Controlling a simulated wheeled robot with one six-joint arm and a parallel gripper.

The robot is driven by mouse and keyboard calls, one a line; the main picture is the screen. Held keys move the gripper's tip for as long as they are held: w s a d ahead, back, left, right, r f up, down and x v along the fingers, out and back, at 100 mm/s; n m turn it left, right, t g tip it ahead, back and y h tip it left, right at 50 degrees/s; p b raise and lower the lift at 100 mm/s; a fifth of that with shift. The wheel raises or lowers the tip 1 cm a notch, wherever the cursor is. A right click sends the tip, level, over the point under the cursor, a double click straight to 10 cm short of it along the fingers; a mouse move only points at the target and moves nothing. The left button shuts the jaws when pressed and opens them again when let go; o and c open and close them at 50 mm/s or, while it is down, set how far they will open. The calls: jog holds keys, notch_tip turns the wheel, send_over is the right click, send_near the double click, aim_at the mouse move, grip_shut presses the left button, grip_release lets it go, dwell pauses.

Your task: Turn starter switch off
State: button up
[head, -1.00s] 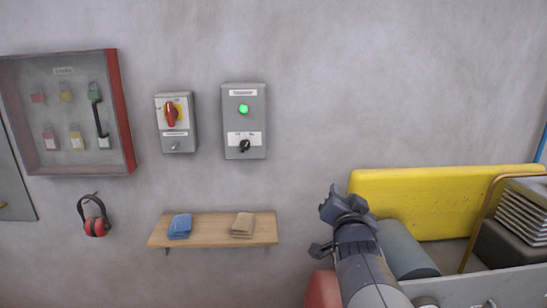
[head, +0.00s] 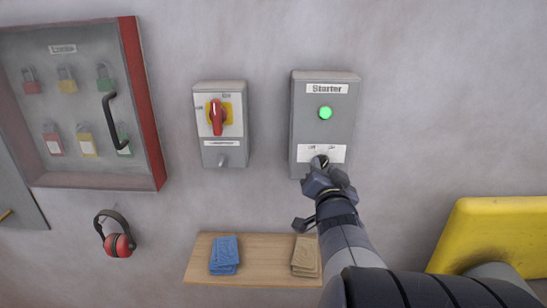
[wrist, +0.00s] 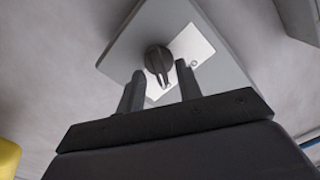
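The starter box (head: 305,125) is a grey wall box labelled "Starter" with a lit green lamp (head: 325,113). Below the lamp is a white plate with two position marks and a black rotary starter switch (head: 321,160), partly hidden by my gripper in the head view. In the wrist view, the black switch knob (wrist: 158,60) sits in front of the gap between my two fingers. My gripper (head: 326,175) is open at the lower part of the box; it also shows in the wrist view (wrist: 159,75). I cannot tell whether the fingers touch the knob.
A grey box with a red rotary handle (head: 216,118) is mounted to the left. A padlock cabinet (head: 157,120) and red ear defenders (head: 118,245) are further left. A wooden shelf (head: 262,262) with blue and tan cloths sits below. A yellow panel (head: 495,235) is at lower right.

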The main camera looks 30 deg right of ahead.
grip_shut()
jog(key=shift+f, duration=0.1)
dwell(0.4)
jog(key=shift+w+a+n+b, duration=0.1)
jog(key=shift+a+n+b, duration=0.05)
jog(key=shift+n+b, duration=5.05)
jog(key=shift+n+p, duration=0.8)
jog(key=shift+n, duration=0.1)
